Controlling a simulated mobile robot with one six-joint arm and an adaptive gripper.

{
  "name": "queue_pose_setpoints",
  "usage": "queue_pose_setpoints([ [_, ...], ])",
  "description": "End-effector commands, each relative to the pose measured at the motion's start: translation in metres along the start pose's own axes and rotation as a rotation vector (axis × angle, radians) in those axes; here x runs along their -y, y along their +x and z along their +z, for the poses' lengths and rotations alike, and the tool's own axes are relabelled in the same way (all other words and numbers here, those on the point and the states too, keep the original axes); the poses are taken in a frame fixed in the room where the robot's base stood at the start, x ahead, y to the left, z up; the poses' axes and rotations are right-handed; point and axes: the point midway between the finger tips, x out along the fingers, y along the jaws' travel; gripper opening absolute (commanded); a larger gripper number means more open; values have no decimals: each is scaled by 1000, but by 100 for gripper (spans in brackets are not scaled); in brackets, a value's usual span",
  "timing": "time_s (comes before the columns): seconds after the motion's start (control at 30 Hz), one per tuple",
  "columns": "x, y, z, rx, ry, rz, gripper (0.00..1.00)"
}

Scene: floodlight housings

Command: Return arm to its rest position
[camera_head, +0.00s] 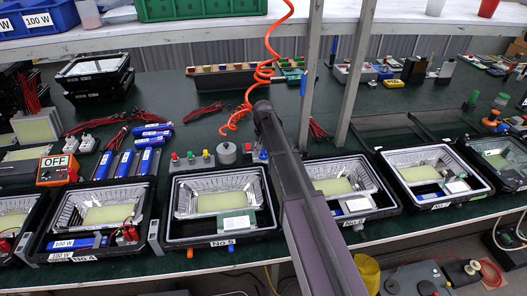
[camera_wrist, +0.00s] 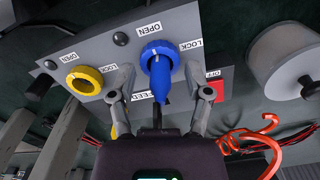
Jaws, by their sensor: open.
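In the wrist view, my gripper (camera_wrist: 163,88) has its two fingers apart, one on each side of a blue knob (camera_wrist: 161,62). I cannot tell whether either finger touches it. The knob is on a grey panel (camera_wrist: 112,42) with OPEN and LOCK labels, and its handle points down in the picture toward a partly covered FEED label. A yellow ring-shaped knob (camera_wrist: 84,81) sits to its left, and a red OFF area (camera_wrist: 218,90) is partly behind the right finger. In the head view, my arm (camera_head: 305,205) reaches over the bench; my gripper cannot be made out there.
Floodlight housings (camera_head: 222,241) line the bench's front edge on both sides of my arm. A coiled orange hose (camera_head: 264,74) hangs near the arm's far end, and grey posts (camera_head: 357,70) stand to its right. A pale cylinder (camera_wrist: 284,58) is right of the panel.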

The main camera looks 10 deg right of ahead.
Motion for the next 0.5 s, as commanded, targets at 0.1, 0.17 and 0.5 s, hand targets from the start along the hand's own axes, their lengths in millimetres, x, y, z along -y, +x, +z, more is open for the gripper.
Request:
queue_pose_setpoints([
  [0.1,0,0,0,0,0,0,64],
  [0.17,0,0,0,0,0,0,64],
  [0.5,0,-6,0,0,0,0,64],
])
